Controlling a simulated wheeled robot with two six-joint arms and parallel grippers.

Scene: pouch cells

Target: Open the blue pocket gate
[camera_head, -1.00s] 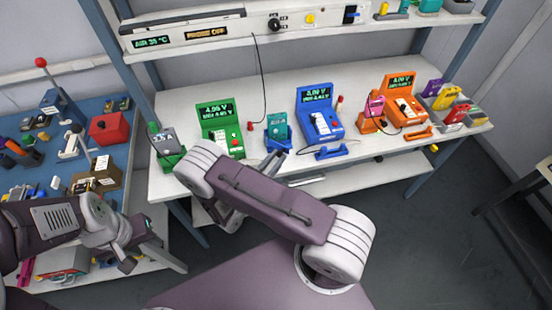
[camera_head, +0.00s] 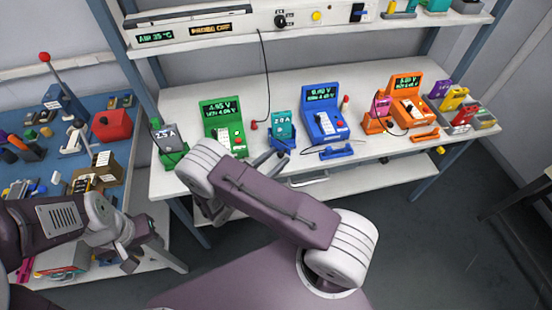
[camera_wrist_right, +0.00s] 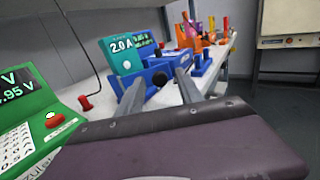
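The blue pocket (camera_head: 281,144) stands on the white bench between the green and blue testers, with a teal 2.0 A device (camera_head: 283,125) upright in it. It also shows in the right wrist view (camera_wrist_right: 160,76), its low blue front facing me; I cannot tell which part is the gate or how far it stands open. My right gripper (camera_wrist_right: 160,82) has its two grey fingers apart, at the pocket's front, one to each side in that view. Contact cannot be told. In the head view its fingers (camera_head: 268,160) are partly hidden by my arm.
A green tester (camera_head: 222,125) stands left of the pocket, a blue tester (camera_head: 323,113) right, with a blue bar (camera_head: 336,152) in front. An orange tester (camera_head: 408,102) is farther right. A shelf (camera_head: 230,37) overhangs the bench.

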